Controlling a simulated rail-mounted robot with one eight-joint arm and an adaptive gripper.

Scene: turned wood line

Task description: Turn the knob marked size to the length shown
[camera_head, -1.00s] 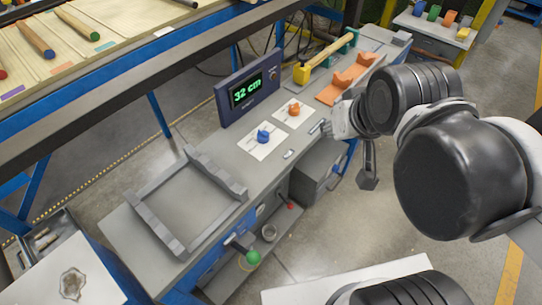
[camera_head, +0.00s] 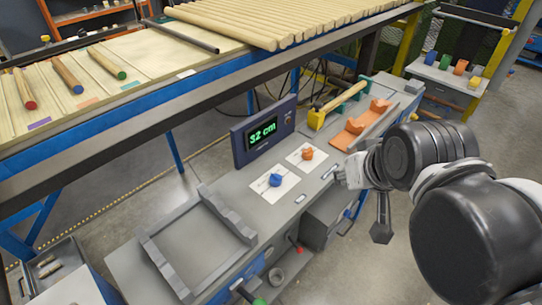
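The markings on the plates are too small to read, so I cannot tell which knob is marked size.
A grey frame (camera_head: 152,250) lies on the bench (camera_head: 225,180) at the left. An orange cradle (camera_head: 347,136) and a yellow-ended wooden bar (camera_head: 338,99) sit at the back right. Behind is a conveyor with wood rods (camera_head: 270,22). The floor right of the bench is open.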

